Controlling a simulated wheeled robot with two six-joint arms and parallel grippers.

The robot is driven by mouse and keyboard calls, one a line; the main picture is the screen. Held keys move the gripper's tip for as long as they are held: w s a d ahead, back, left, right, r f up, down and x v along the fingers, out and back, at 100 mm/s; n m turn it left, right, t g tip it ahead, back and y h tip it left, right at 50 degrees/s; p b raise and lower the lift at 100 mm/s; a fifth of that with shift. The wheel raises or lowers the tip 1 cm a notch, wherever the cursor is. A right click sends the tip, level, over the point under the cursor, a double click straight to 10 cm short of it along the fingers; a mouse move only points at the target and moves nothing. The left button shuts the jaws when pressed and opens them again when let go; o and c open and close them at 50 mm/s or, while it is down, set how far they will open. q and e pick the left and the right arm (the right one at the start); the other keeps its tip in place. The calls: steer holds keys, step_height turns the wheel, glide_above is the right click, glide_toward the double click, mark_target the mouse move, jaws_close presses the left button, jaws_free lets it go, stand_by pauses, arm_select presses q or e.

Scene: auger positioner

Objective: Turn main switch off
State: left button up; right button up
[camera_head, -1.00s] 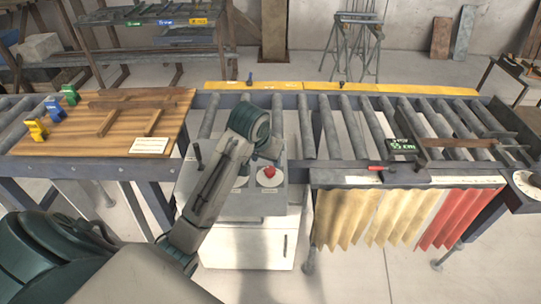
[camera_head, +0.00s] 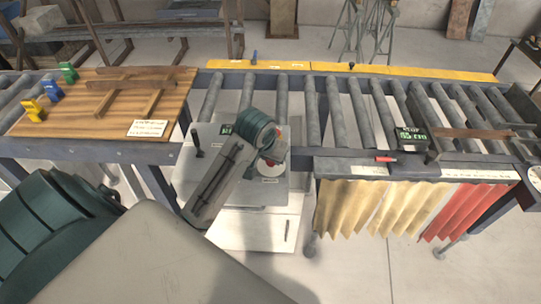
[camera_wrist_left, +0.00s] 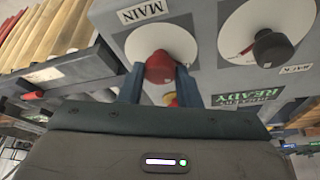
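The main switch is a red knob (camera_wrist_left: 160,67) on a white round plate under a MAIN label in the left wrist view. The head view shows its plate (camera_head: 271,169) on the grey control box (camera_head: 218,185), partly behind my left gripper. My left gripper (camera_wrist_left: 160,78) has its two dark blue fingers apart, one on each side of the red knob. I cannot tell whether they press on it. My left arm reaches down over the box from the lower left. My right gripper is not in view.
A black knob (camera_wrist_left: 272,47) on a second dial and a green READY display (camera_wrist_left: 246,97) sit right of the switch. A roller conveyor (camera_head: 335,105) runs behind the box. A wooden board (camera_head: 100,120) lies left; yellow and red curtains (camera_head: 400,208) hang right.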

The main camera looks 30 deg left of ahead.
arm_select(q)
steer(key=shift+c, duration=0.9)
steer(key=shift+m, duration=0.3)
steer(key=m+h, duration=0.2)
steer(key=m, duration=0.2)
steer(key=shift+a, duration=0.2)
steer(key=m+h, duration=0.1)
steer(key=m, duration=0.3)
steer(key=shift+w+a+g, duration=0.1)
steer(key=shift+g, duration=0.3)
steer(key=m+g+h, duration=0.1)
steer(key=m, duration=0.2)
steer(key=shift+m, duration=0.4)
steer(key=m+g+h, duration=0.1)
steer(key=m, duration=0.2)
steer(key=shift+w+a+f, duration=0.1)
steer(key=shift+w, duration=0.05)
steer(key=shift+m+g, duration=0.5)
steer(key=shift+m, duration=0.7)
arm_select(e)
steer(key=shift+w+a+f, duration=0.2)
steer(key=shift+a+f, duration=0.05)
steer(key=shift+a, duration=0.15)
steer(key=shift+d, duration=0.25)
